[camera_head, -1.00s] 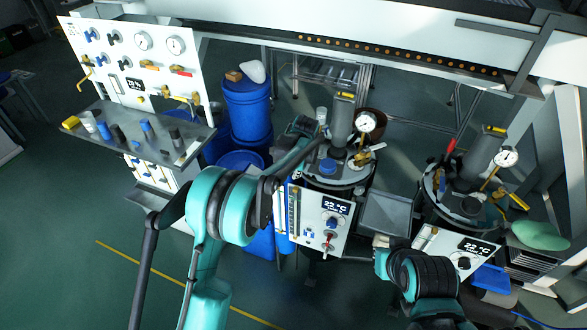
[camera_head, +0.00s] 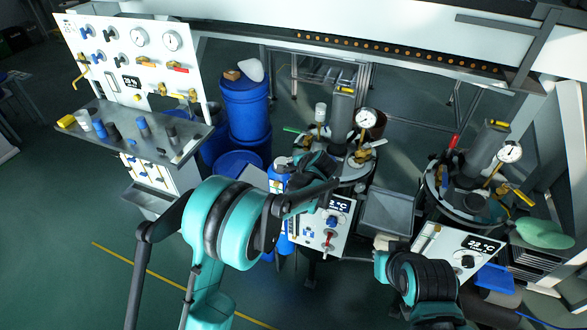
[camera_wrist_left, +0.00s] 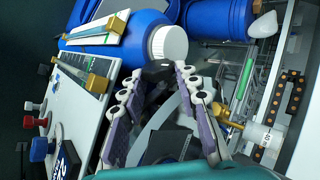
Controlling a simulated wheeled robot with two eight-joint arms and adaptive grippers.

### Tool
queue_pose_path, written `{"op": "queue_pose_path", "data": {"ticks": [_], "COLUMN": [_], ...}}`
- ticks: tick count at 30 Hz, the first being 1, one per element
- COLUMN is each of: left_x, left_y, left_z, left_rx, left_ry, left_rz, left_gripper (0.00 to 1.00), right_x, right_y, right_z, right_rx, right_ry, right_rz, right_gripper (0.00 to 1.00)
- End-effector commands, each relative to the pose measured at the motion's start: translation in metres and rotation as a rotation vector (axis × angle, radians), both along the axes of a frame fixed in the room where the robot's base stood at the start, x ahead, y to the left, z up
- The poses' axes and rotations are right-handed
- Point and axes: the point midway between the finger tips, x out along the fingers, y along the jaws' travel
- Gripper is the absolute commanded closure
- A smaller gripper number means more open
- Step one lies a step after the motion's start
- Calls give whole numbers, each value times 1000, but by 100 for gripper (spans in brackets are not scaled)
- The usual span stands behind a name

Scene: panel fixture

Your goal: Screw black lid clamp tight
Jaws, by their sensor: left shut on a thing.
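A black lid clamp (camera_wrist_left: 158,70) shows between the fingertips of my left gripper (camera_wrist_left: 160,76) in the left wrist view. The fingers stand apart with the dark piece between their tips, so the gripper is shut on it. In the head view my left gripper (camera_head: 316,168) is at the near left rim of the left vessel's lid (camera_head: 352,168) and hides that part of the lid. The clamp itself is hidden there by the gripper, and I cannot tell how tight it is. My right arm is low at the right; its fingers do not show.
A pressure gauge (camera_head: 366,117) and brass valves stand on the left vessel. A control panel (camera_head: 322,228) is in front of it. A white-capped blue bottle (camera_wrist_left: 168,43) is close beyond my left fingers. A second vessel (camera_head: 468,200) stands at the right.

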Motion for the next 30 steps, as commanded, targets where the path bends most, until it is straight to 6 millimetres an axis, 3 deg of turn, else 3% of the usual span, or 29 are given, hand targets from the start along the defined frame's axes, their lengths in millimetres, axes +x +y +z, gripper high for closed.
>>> {"op": "queue_pose_path", "data": {"ticks": [8,9,11,23,30], "left_x": [0,0,0,-4,-33], "left_y": [0,0,0,-2,-17], "left_z": [0,0,0,4,36], "left_rx": [0,0,0,0,1], "left_ry": [1,1,1,1,0], "left_rz": [1,1,1,0,-2], "left_gripper": [98,64,48,47,47], "right_x": [0,0,0,0,0], "right_y": [0,0,0,0,0], "right_z": [0,0,0,0,0], "right_rx": [0,0,0,0,0], "right_ry": [0,0,0,0,0], "right_rz": [0,0,0,0,0], "right_gripper": [100,100,100,100,100]}}
